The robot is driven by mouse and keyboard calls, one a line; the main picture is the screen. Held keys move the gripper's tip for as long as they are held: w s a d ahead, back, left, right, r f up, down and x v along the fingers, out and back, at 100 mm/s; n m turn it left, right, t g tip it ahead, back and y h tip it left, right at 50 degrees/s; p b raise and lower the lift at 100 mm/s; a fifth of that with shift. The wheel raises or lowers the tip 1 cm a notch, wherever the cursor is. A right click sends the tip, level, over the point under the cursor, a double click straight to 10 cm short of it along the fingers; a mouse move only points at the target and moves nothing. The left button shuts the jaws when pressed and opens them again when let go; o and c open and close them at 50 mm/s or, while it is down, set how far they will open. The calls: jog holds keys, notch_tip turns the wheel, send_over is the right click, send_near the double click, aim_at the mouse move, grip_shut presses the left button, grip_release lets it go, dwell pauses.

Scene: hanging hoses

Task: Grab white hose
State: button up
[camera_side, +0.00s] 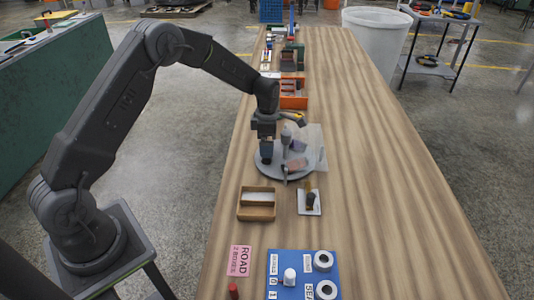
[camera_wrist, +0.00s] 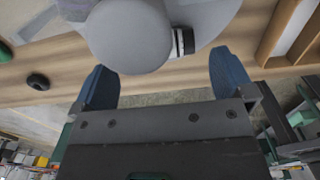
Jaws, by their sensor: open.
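My gripper (camera_side: 267,157) is over the left part of a round grey plate (camera_side: 272,172) on the wooden table. In the wrist view my gripper (camera_wrist: 160,62) shows two blue fingers spread apart, with nothing clamped between them. A large pale grey-white rounded thing (camera_wrist: 130,38) is just ahead of the fingers, partly across the gap. I cannot tell whether it touches them. In the side view a small pale upright piece (camera_side: 286,134) stands at the plate, right of my gripper. No hose can be clearly made out as white.
A clear sheet-like thing (camera_side: 313,145) is at the plate's right. A wooden box (camera_side: 257,214) and a small white stand (camera_side: 309,209) are in front. An orange tray (camera_side: 293,101) is behind. A blue board (camera_side: 312,262) is at the near end. The table's right side is clear.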

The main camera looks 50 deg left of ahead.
notch_tip(320, 180, down, 4)
jog(key=shift+a+f, duration=0.15)
jog(key=shift+c, duration=0.2)
jog(key=c, duration=0.7)
